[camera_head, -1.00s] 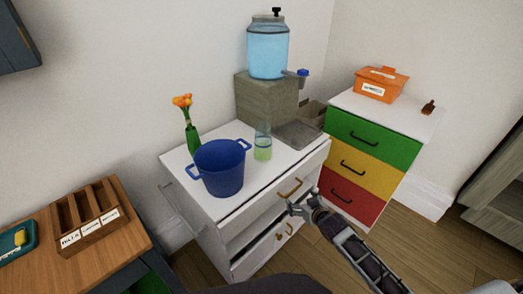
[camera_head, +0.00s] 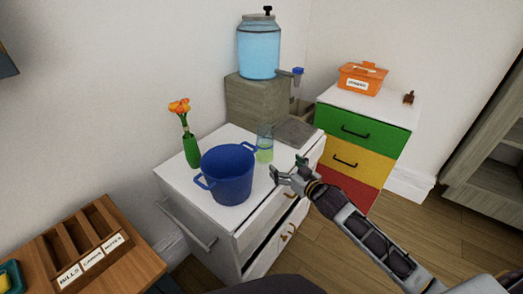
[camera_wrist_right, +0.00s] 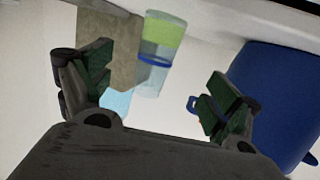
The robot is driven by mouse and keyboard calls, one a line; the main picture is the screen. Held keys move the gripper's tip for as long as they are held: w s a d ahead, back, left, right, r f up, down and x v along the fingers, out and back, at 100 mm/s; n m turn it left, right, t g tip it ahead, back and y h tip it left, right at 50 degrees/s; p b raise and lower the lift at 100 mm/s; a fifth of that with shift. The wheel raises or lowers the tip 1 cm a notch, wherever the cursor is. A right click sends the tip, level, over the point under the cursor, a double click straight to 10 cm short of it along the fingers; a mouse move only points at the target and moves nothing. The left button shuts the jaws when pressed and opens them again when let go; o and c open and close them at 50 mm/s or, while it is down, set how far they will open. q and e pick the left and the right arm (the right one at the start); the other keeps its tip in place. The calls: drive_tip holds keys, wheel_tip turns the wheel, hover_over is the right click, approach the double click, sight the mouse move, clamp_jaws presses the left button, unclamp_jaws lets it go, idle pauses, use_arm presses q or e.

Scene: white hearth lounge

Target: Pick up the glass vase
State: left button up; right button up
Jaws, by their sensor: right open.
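A clear glass vessel (camera_head: 264,150) with a yellow-green lower part stands upright on the white cabinet (camera_head: 240,216), behind and right of the blue bucket (camera_head: 228,180). A green vase (camera_head: 192,151) holding orange flowers (camera_head: 179,106) stands left of the bucket; I cannot tell which of the two is the glass vase. My right gripper (camera_head: 287,167) is open and empty near the cabinet's front edge, apart from the clear vessel. In the right wrist view, the clear vessel (camera_wrist_right: 158,55) appears upside down beyond and between the open fingers (camera_wrist_right: 155,88). My left gripper is out of view.
A water dispenser (camera_head: 258,50) stands on a wooden block (camera_head: 255,105) behind the clear vessel, beside a grey tray (camera_head: 294,132). A coloured drawer unit (camera_head: 362,140) with an orange box (camera_head: 362,79) is at right. A wooden organizer (camera_head: 84,241) is at lower left.

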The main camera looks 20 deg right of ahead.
sight(269, 151)
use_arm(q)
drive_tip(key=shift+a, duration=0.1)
use_arm(e)
drive_tip(key=shift+a+r, duration=0.1)
drive_tip(key=shift+r, duration=0.2)
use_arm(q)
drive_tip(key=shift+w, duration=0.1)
use_arm(e)
drive_tip(key=shift+w, duration=0.15)
drive_tip(key=shift+x, duration=1.8)
drive_tip(key=shift+w+a+f, duration=0.1)
drive_tip(key=shift+w+a, duration=0.05)
drive_tip(key=shift+w, duration=0.4)
drive_tip(key=shift+b+x, duration=0.35)
drive_tip(key=shift+x, duration=1.25)
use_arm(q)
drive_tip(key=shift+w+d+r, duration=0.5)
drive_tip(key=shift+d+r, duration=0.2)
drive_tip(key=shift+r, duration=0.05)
use_arm(e)
drive_tip(key=shift+w+a, duration=0.1)
drive_tip(key=shift+w, duration=0.05)
